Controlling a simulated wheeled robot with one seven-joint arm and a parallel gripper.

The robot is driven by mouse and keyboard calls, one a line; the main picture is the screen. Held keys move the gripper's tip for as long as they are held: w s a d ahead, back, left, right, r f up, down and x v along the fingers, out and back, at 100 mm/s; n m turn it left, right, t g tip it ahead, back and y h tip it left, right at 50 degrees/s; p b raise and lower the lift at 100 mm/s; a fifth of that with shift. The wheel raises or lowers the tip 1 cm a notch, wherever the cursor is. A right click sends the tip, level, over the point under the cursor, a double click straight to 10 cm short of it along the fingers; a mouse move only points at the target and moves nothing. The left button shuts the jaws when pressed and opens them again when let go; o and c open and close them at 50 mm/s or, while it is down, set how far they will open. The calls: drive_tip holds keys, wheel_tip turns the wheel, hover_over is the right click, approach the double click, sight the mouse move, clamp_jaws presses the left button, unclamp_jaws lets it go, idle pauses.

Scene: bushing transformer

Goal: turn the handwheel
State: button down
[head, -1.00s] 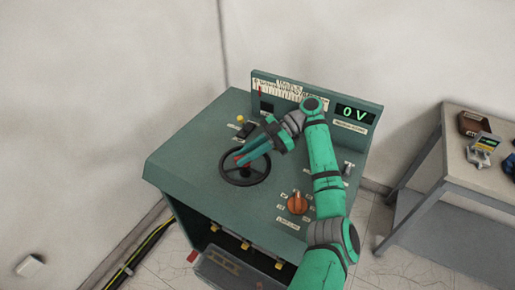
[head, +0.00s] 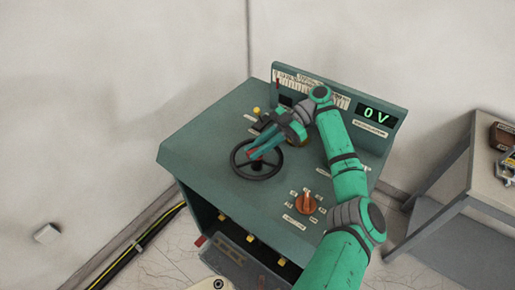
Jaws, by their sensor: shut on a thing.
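The black handwheel (head: 257,175) lies flat on the sloping top of the green control console (head: 205,150). My gripper (head: 254,156) reaches down to the wheel from the upper right. Its fingers are shut on the handwheel, at the upper middle part of it near a red mark. The fingers hide part of the wheel's far side and hub, so the exact spot of the grip is hard to tell. The display (head: 373,114) on the console's back panel reads 0 V.
An orange rotary knob (head: 307,203) stands on the console right of the wheel. A yellow button (head: 256,111) is behind the wheel. A scale panel (head: 305,84) rises at the back. A grey table (head: 487,185) stands at the right. Black and yellow cables (head: 140,246) run along the floor at left.

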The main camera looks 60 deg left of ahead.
drive_tip(key=c, duration=1.7)
unclamp_jaws()
drive_tip(key=shift+r, duration=0.25)
wheel_tip(320, 180, up, 2)
drive_tip(key=shift+r, duration=0.1)
drive_tip(key=shift+s+d+r, duration=1.45)
drive_tip(key=shift+d+r, duration=0.25)
drive_tip(key=shift+d, duration=0.15)
drive_tip(key=shift+s+d+r, duration=1.4)
drive_tip(key=shift+d+r, duration=0.3)
drive_tip(key=shift+d, duration=0.15)
drive_tip(key=shift+s+d+r, duration=1.45)
drive_tip(key=shift+d+r, duration=0.25)
drive_tip(key=shift+d, duration=0.15)
